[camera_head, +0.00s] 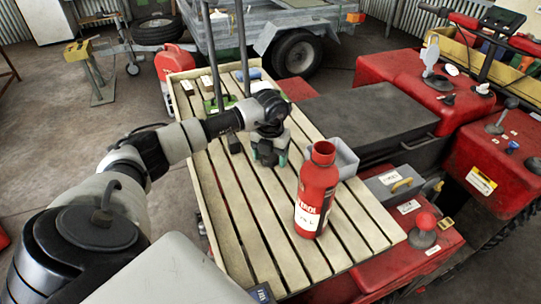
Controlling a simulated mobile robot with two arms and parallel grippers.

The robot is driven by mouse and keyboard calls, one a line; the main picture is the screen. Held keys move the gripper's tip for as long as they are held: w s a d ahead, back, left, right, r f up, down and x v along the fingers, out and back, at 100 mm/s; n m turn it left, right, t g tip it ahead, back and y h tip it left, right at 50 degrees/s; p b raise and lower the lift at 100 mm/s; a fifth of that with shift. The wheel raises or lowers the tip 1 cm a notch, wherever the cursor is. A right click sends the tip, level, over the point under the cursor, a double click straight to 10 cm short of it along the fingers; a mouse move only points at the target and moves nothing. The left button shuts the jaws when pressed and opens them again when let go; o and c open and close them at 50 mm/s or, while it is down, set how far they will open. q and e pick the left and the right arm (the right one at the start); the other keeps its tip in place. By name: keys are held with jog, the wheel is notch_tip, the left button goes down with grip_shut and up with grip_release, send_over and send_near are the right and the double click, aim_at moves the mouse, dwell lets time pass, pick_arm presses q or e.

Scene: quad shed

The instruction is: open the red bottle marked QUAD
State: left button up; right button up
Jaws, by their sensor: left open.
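A red bottle (315,195) stands upright on the slatted wooden table (243,245), right of the middle of the head view. Its red top (323,152) is in place. White letters like "TROL" and a small white label show on its side; I cannot read the word QUAD. My left gripper (268,160) is open over the slats, left of and behind the bottle, apart from it. It points down, and its fingertips are hard to make out. My right gripper is not in view.
A grey tray (345,158) sits right behind the bottle. A red quad bike (405,70) with a black seat stands along the table's right side. Small items, including a green one (220,103), lie at the table's far end. The near slats are mostly clear.

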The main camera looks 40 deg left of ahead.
aim_at(271, 156)
pick_arm(q)
jog(key=shift+r, duration=0.5)
notch_tip(271, 156, up, 11)
jog(key=b, duration=0.1)
jog(key=shift+r+b, duration=0.2)
jog(key=shift+b, duration=0.2)
jog(key=shift+r, duration=0.1)
